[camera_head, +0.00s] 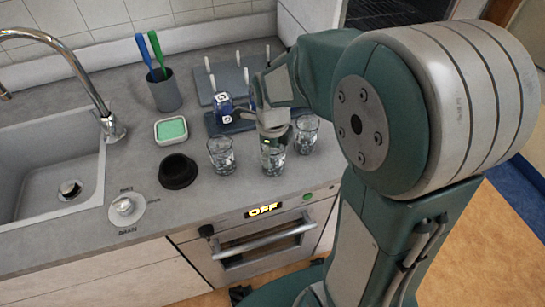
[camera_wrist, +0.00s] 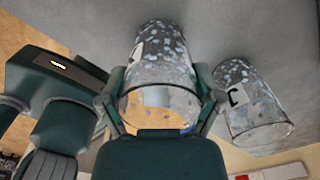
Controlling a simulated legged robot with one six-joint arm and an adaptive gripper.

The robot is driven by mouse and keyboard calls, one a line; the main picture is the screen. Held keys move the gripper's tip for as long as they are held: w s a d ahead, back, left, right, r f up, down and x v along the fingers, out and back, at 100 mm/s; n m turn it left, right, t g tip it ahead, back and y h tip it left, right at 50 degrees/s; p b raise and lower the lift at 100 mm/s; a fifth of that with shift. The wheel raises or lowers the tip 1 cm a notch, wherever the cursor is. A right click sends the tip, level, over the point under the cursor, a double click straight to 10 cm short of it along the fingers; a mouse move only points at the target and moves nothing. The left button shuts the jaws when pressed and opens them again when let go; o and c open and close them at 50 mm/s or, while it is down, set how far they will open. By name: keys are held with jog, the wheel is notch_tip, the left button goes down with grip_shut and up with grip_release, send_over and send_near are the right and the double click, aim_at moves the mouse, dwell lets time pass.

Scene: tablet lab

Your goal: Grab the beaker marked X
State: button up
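Three clear speckled beakers stand in a row on the counter: a left one (camera_head: 221,156), a middle one (camera_head: 272,157) and a right one (camera_head: 306,134). My gripper (camera_head: 272,130) is at the top of the middle beaker. In the wrist view, my gripper (camera_wrist: 162,88) has one finger on each side of a beaker (camera_wrist: 165,62), close to its walls. I cannot tell whether they press on it. Its white label shows only partly, with a dark mark I cannot read. Another beaker (camera_wrist: 250,100), with a J-like mark, stands to the right, outside the fingers.
The sink (camera_head: 50,170) is far left.

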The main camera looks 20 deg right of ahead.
jog(key=shift+d, duration=0.1)
jog(key=shift+c, duration=1)
